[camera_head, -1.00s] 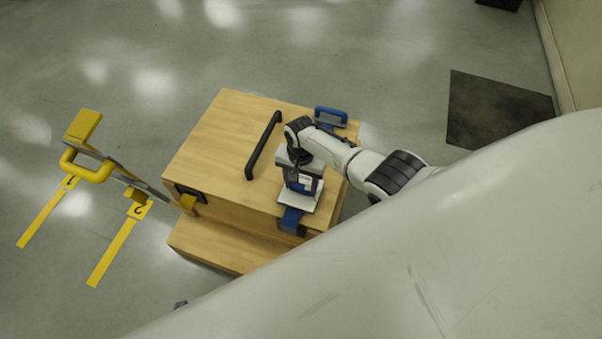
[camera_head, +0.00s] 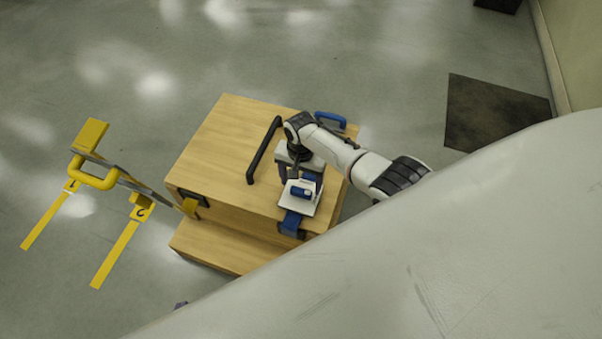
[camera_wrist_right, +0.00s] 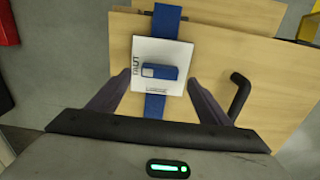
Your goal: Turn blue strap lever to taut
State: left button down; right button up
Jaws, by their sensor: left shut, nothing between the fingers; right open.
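The blue lever (camera_head: 302,192) sits on a white square plate (camera_head: 293,208) on the wooden box. In the right wrist view the lever (camera_wrist_right: 166,72) lies crosswise on the plate (camera_wrist_right: 158,49), its pale end toward the left side marked TAUT; another label, probably LOOSE, is at the near edge. A blue strap (camera_wrist_right: 154,106) runs under the plate. My right gripper (camera_wrist_right: 159,79) is open, its fingers on either side of the lever in that view, apparently above it and not touching. It also shows in the head view (camera_head: 300,175).
The wooden box (camera_head: 225,135) carries a black bar handle (camera_head: 264,150) left of my right gripper and a blue handle (camera_head: 330,120) behind it. A yellow-handled cart-like frame (camera_head: 95,180) stands left.

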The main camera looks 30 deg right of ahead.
aim_at(301, 190)
notch_tip(301, 190, up, 6)
jog(key=p, duration=0.2)
jog(key=shift+r, duration=0.25)
jog(key=s+a+f+n, duration=0.1)
jog(key=s+f+n+t, duration=0.1)
jog(key=s+f, duration=0.1)
jog(key=s+a+f+n+t, duration=0.1)
jog(key=s, duration=0.1)
jog(key=shift+s+a+f+y, duration=0.15)
jog(key=shift+a+f+y, duration=0.15)
jog(key=shift+f, duration=0.05)
jog(key=s+a+r+n+t+y, duration=0.1)
jog(key=s+a+r+n+t, duration=0.2)
jog(key=s, duration=0.4)
jog(key=s+a+r+n+t+y, duration=0.1)
jog(key=s+a+r+n+t, duration=0.2)
jog(key=s+r+n, duration=0.3)
jog(key=shift+s+r+t, duration=0.3)
jog(key=shift+s, duration=0.95)
